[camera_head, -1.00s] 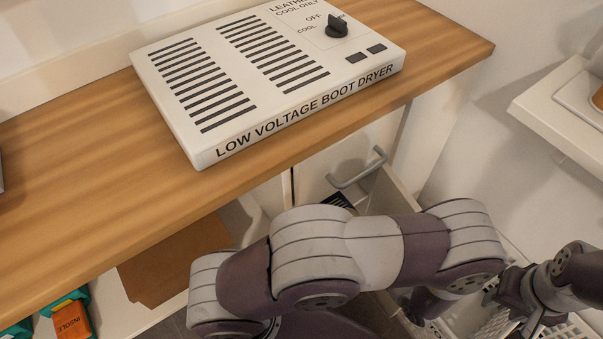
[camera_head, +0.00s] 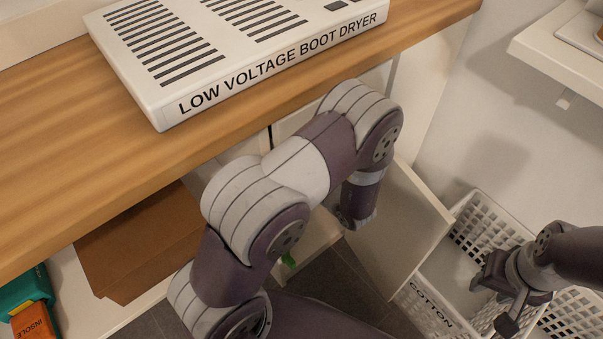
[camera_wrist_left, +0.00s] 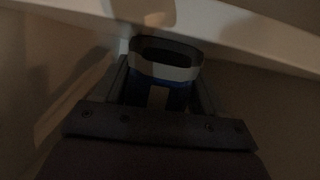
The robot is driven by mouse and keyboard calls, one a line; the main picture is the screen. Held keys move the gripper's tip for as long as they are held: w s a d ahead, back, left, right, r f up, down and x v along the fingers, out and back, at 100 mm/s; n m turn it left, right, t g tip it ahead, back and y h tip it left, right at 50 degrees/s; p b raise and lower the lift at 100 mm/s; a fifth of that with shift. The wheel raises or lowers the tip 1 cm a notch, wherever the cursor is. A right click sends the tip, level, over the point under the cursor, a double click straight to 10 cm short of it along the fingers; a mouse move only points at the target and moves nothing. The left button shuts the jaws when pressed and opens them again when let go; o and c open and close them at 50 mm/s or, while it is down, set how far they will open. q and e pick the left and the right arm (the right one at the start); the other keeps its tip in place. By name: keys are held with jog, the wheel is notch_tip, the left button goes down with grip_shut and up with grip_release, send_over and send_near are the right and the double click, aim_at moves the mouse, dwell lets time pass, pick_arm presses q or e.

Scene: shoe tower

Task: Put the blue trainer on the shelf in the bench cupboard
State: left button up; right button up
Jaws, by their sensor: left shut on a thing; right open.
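The blue trainer (camera_wrist_left: 165,75) shows in the left wrist view, dark blue with a pale grey band around its dark opening. My left gripper (camera_wrist_left: 163,90) is shut on it in dim light. A pale edge (camera_wrist_left: 240,28) crosses above the trainer; I cannot tell whether it is the shelf. In the head view my left arm reaches down in front of the bench, and its gripper and the trainer are hidden. The bench cupboard's door (camera_head: 400,235) stands open; its inside is mostly hidden. My right gripper (camera_head: 496,298) is open and empty over the white baskets.
A boot dryer (camera_head: 240,50) lies on the wooden bench top (camera_head: 50,150). A brown box (camera_head: 140,245) and an orange insole box (camera_head: 33,321) are below at left. A white basket marked COTTON (camera_head: 430,303) stands right of the door. A white wall shelf (camera_head: 560,60) is at upper right.

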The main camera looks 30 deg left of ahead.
pick_arm(q)
jog(key=shift+r, duration=0.15)
jog(key=o, duration=1.4)
jog(key=p+v, duration=0.5)
jog(key=v, duration=0.7)
jog(key=shift+s, duration=0.1)
